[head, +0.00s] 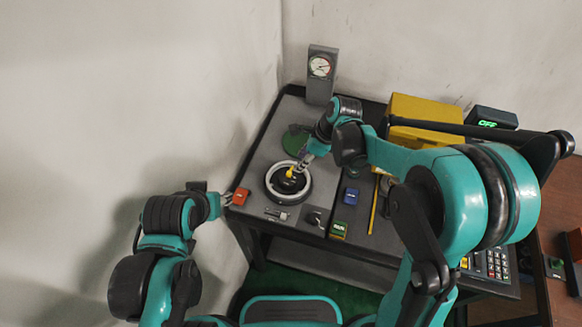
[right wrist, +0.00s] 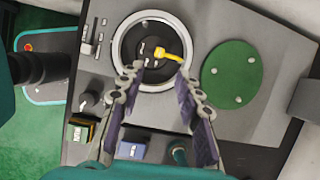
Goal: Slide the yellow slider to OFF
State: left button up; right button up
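A yellow piece (head: 290,173) sits inside a round black dial with a pale ring (head: 271,190) on the grey console; it looks like the yellow slider. In the right wrist view the yellow piece (right wrist: 172,50) is bent, with one end near the right fingertip. My right gripper (right wrist: 160,72) is open, its two fingers spread with the dial beyond them. In the head view the right gripper (head: 301,164) is just above the yellow piece; contact cannot be told.
A green disc (head: 296,140) lies behind the dial and a gauge (head: 320,66) stands at the back. A box with a green OFF display (head: 487,124) is at the back right. A blue button (head: 351,195) and a green button (head: 338,229) are right of the dial.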

aim_at(289, 173)
jog(key=shift+m, duration=0.4)
jog(key=b+x, duration=0.2)
jog(key=x, duration=0.6)
jog(key=shift+a+f, duration=0.15)
jog(key=shift+a, duration=0.1)
jog(key=shift+c, duration=0.2)
grip_shut()
